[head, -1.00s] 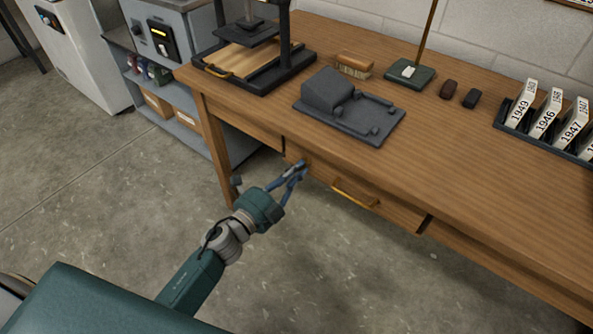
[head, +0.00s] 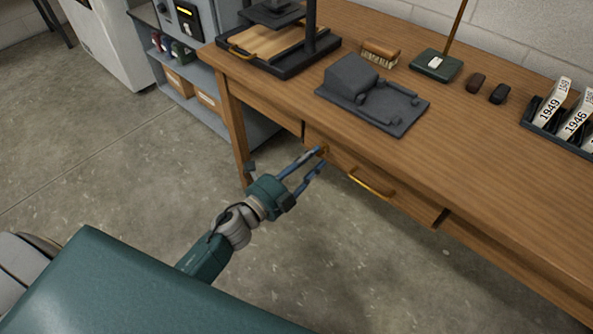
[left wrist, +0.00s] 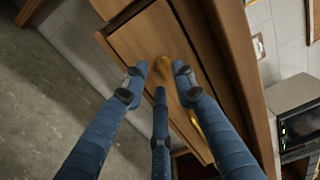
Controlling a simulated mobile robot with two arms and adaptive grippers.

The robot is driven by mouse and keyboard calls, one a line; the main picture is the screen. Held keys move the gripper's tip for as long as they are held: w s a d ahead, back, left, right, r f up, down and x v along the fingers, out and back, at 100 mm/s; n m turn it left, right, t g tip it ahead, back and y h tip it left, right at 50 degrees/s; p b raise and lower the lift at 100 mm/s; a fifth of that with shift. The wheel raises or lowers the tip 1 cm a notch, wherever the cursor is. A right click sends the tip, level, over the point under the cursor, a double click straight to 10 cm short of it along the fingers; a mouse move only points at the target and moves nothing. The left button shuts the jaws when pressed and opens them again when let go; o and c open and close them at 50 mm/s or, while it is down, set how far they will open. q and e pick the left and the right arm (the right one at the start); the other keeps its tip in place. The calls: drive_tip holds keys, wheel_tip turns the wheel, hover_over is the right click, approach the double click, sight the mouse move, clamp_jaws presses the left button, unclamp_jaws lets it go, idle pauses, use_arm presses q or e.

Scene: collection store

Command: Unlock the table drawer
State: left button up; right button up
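The wooden table drawer (head: 345,170) is shut under the table's front edge, with a long brass handle (head: 371,183). A small brass piece (head: 324,150) sits on the drawer front left of the handle; I cannot tell whether it is a lock plate or a key. My left gripper (head: 320,158) is in front of it with blue fingers spread and nothing held. In the left wrist view, the brass piece (left wrist: 163,65) shows between the open fingers (left wrist: 160,78), with the handle (left wrist: 197,130) beyond them. Contact cannot be made out. My right gripper is not in view.
On the table (head: 480,190) are a press (head: 280,40), a dark grey block stand (head: 372,95), a brush (head: 381,52), a green-based stand (head: 436,65) and a rack of year cards (head: 560,125). A grey shelf unit (head: 190,70) stands at left. The floor in front is clear.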

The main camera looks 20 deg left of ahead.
use_arm(q)
drive_tip(key=v, duration=1)
drive_tip(key=shift+s, duration=0.25)
drive_tip(key=shift+a, duration=0.1)
